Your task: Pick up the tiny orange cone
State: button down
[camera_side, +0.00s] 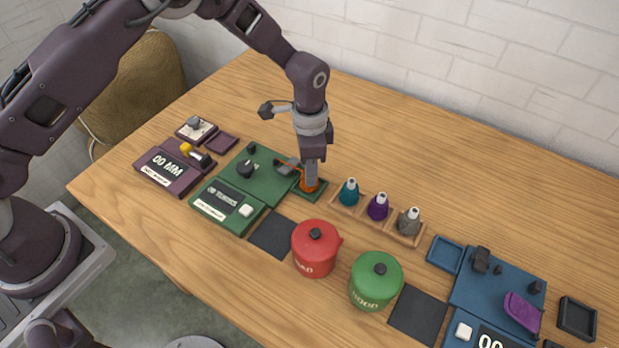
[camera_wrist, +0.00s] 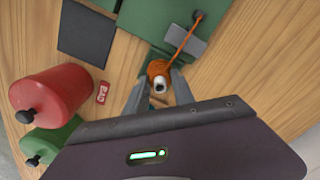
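The tiny orange cone (camera_side: 311,186) of yarn stands in a small green tray (camera_side: 318,194) beside the green station. In the wrist view the orange cone (camera_wrist: 157,69) shows its pale tip toward the camera, and an orange strand runs from it to a dark post on the green station (camera_wrist: 221,15). My gripper (camera_side: 312,172) points straight down over the cone. In the wrist view my gripper (camera_wrist: 160,82) has its two fingers apart, one on each side of the cone, with a gap beside the tip. Any contact lower down is hidden.
A wooden rack (camera_side: 393,232) with teal, purple and grey cones stands just right of my gripper. A red pot (camera_side: 314,255) and a green pot (camera_side: 375,287) stand in front. A blue station (camera_side: 500,281) is at right, a purple one (camera_side: 166,172) at left.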

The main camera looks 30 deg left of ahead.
jog(key=shift+r, duration=0.1)
notch_tip(320, 180, up, 15)
dwell(0.7)
